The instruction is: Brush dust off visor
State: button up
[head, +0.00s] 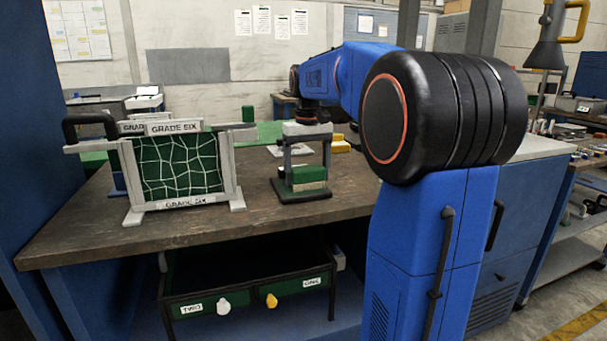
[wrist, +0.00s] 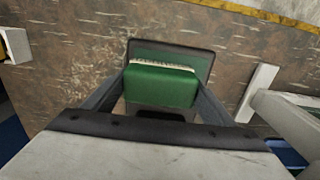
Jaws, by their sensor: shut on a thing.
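My gripper (head: 305,172) points down over the workbench, its grey fingers on either side of a green block-shaped brush (head: 309,174). In the wrist view, my gripper (wrist: 163,88) is shut on the brush (wrist: 160,88); a pale bristle strip shows along its far edge. The brush is at a dark-rimmed base with green inside (wrist: 170,47); whether it touches the base is unclear. A framed green panel with white web-like lines (head: 180,165), marked GRADE SIX, stands upright left of my gripper. It seems to be the visor; dust cannot be told apart from the lines.
The brown workbench (head: 110,225) has bare room in front of the panel and the base. A dark curved handle (head: 90,122) rises at the panel's left. Yellow and white items (head: 340,143) lie behind my gripper. Below is a drawer unit with white and yellow knobs (head: 248,292).

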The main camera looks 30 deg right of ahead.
aim_at(296, 169)
jog(key=shift+s+d, duration=0.1)
jog(key=shift+d, duration=0.15)
jog(key=shift+a, duration=0.1)
jog(key=shift+w+a+f, duration=0.1)
jog(key=shift+w+a, duration=0.15)
jog(key=shift+a, duration=0.6)
jog(key=shift+w+a, duration=0.15)
jog(key=shift+a, duration=0.35)
jog(key=shift+w+a, duration=0.15)
jog(key=shift+a, duration=0.35)
jog(key=shift+r, duration=2.6)
